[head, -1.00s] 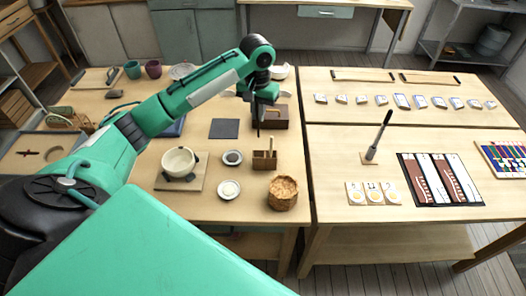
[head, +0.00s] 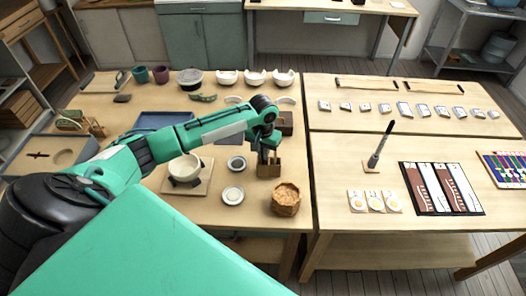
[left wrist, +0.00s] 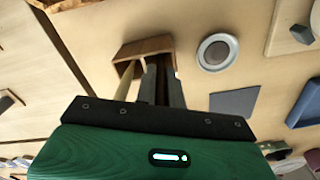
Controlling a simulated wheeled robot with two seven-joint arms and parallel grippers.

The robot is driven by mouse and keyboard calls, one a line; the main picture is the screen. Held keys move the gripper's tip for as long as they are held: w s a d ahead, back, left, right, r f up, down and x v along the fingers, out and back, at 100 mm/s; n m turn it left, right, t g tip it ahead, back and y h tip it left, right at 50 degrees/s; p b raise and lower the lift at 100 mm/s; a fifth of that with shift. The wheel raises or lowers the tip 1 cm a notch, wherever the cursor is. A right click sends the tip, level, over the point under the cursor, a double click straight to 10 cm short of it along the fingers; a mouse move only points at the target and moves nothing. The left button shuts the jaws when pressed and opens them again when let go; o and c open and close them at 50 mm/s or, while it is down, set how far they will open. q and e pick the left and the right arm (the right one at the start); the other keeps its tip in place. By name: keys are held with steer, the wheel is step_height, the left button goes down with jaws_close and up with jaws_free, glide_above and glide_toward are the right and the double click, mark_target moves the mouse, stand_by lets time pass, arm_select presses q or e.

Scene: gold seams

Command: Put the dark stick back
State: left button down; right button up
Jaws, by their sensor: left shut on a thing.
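My left gripper (head: 267,156) is at the small wooden holder (head: 262,171) on the left table. In the left wrist view, its fingers (left wrist: 155,88) are shut on a dark stick (left wrist: 149,82). The stick points toward the wooden holder (left wrist: 146,46), its far end at or inside the holder's opening; how deep it sits I cannot tell. A lighter stick (left wrist: 125,80) shows beside it at the holder. In the head view the gripper hides most of the dark stick and part of the holder. My right gripper is not in view.
Two small dishes (head: 236,164) (head: 232,195) and a pale bowl (head: 185,167) on a board stand left of the holder. A woven basket (head: 286,199) is in front of it. A dark wooden box (head: 285,124) stands behind. A gap separates the right table (head: 335,150).

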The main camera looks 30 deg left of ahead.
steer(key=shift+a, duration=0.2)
arm_select(q)
steer(key=c, duration=1.5)
jaws_free()
steer(key=shift+f, duration=0.1)
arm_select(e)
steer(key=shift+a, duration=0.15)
